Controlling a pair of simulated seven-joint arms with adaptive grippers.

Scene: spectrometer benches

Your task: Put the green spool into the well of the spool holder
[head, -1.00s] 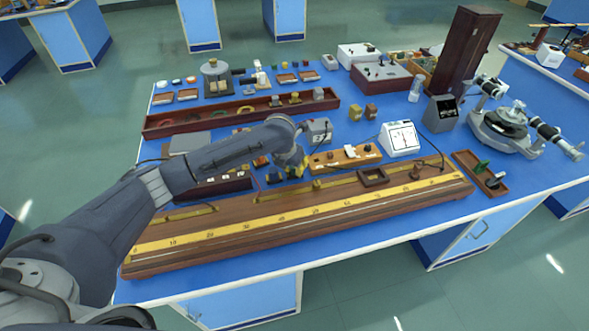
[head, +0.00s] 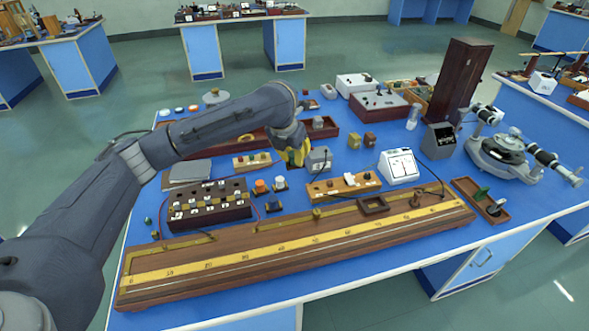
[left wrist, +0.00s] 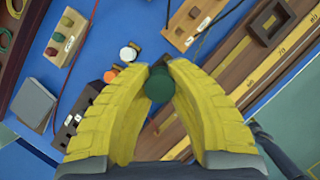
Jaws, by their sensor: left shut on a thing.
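My left gripper (head: 297,154) has yellow fingers and is shut on the green spool (left wrist: 160,86), a dark green cylinder between the fingertips in the left wrist view. In the head view the spool shows only as a small green patch (head: 291,158) by the fingers. The gripper is above the bench, near a grey box. A small dark wooden square frame with a recess (head: 373,205) sits on the long scaled board and looks empty; I cannot tell for sure whether it is the spool holder. My right gripper is not in view.
The long scaled board (head: 240,257) lies along the front edge. A dark terminal block (head: 208,216), orange and white knobs (head: 270,186), a wooden key strip (head: 342,187) and a white meter (head: 398,167) stand behind it. A tray (head: 481,201) lies to the right.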

